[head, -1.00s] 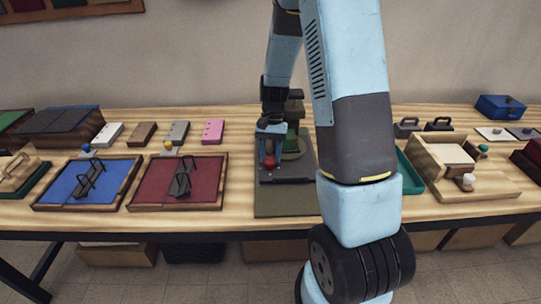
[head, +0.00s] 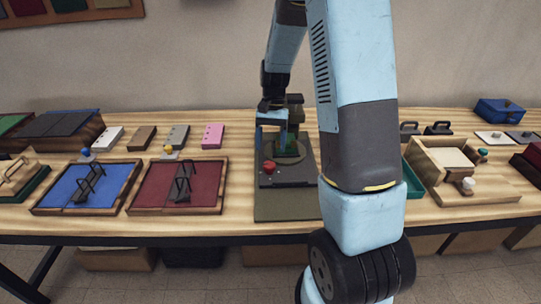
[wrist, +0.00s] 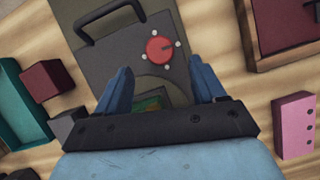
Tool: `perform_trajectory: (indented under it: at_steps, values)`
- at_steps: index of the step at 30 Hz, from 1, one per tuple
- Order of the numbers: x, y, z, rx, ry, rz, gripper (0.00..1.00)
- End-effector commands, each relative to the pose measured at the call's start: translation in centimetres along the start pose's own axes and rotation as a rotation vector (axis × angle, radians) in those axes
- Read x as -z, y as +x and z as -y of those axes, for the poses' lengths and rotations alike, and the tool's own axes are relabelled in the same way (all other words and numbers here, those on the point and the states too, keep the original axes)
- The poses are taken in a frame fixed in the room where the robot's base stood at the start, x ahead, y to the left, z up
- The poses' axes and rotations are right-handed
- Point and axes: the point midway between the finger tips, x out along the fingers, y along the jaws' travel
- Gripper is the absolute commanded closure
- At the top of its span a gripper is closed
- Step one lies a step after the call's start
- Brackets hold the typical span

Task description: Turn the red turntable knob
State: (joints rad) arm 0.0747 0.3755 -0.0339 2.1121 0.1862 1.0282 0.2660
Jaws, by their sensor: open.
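The red turntable knob (head: 269,167) sits on the front left of a dark grey device (head: 300,178) in the middle of the table. In the wrist view the red knob (wrist: 160,50) is round, with a small mark and several pale dots around it. My gripper (head: 284,148) is over the device, behind the knob in the head view. In the wrist view my gripper (wrist: 160,85) is open, its two blue fingers apart and empty. The knob lies just beyond the fingertips, apart from them. A green patch on the device (wrist: 150,103) shows between the fingers.
A dark handle (wrist: 110,20) stands on the device beside the knob. Red (head: 180,195) and blue (head: 88,185) trays lie to the left. A pink block (head: 213,136) is behind them. My arm hides the table right of the device.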

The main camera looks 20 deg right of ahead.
Motion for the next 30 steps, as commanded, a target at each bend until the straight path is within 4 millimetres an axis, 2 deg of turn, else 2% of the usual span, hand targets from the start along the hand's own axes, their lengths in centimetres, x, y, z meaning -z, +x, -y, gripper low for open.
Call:
perform_trajectory:
  at_steps: [6, 12, 18, 30]
  values:
    - [0.1, -4.3, 0.0, 0.002, 0.0, -0.003, 0.31]
    - [0.1, -7.0, 0.0, 0.001, 0.001, -0.002, 0.31]
    - [0.1, -8.0, 0.0, 0.0, 0.002, 0.0, 0.31]
    - [0.1, -8.0, 0.0, 0.0, 0.001, 0.001, 0.31]
